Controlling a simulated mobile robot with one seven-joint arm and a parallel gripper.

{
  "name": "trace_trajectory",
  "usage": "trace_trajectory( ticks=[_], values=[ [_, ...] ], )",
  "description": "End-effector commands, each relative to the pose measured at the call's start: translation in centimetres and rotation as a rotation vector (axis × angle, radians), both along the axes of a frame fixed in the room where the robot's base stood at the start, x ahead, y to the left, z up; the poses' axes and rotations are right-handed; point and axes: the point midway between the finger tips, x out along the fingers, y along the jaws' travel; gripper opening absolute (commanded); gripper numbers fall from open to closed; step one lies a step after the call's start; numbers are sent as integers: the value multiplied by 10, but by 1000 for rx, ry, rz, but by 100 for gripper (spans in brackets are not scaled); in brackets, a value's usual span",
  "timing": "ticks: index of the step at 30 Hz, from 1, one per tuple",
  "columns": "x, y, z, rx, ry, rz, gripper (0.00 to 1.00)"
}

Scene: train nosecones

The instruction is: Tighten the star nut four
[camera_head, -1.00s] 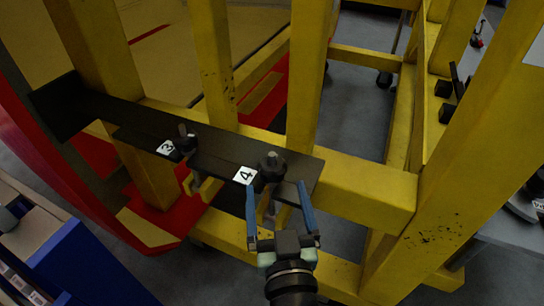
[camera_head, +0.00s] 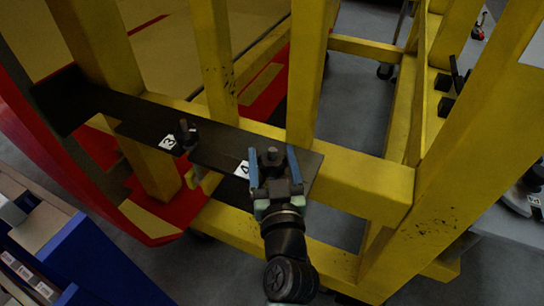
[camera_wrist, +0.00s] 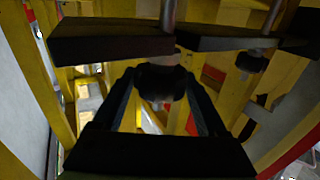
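Star nut four (camera_head: 273,157) is a dark knob on a bolt at the right end of the black plate (camera_head: 215,148), next to a white label "4" (camera_head: 242,169). My gripper (camera_head: 272,158) is open, with one blue finger on each side of the nut. In the wrist view the nut (camera_wrist: 160,80) sits between the fingers (camera_wrist: 162,98), with its pale bolt tip showing. Narrow gaps seem to remain beside it; contact is not clear. The nut's lower side is hidden in the head view by my gripper.
Another star nut (camera_head: 187,133) with label "3" (camera_head: 168,142) stands left on the plate. Yellow beams (camera_head: 365,186) and posts (camera_head: 307,75) surround the plate closely. A blue-sided bench (camera_head: 80,255) is at lower left. Grey floor lies beyond the frame.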

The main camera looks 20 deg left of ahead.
Motion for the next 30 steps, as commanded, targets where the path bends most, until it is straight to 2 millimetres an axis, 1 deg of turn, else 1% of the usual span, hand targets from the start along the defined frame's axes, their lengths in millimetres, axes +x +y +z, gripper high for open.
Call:
trace_trajectory(
  ticks=[1, 5, 6, 8, 9, 10, 11, 20, 30],
  values=[
    [0, 0, 0, 0, 0, 0, 65],
    [0, 0, 0, 0, 0, 0, 41],
    [0, 0, 0, 0, 0, 0, 34],
    [0, 0, 0, 0, 0, 0, 23],
    [0, 0, 0, 0, 0, 0, 16],
    [0, 0, 0, 0, 0, 0, 11],
    [0, 0, 0, 0, 0, 0, 8],
    [1, -1, 1, 1, 5, -18, 8],
    [4, -4, 2, 2, 18, -96, 8]
  ],
)
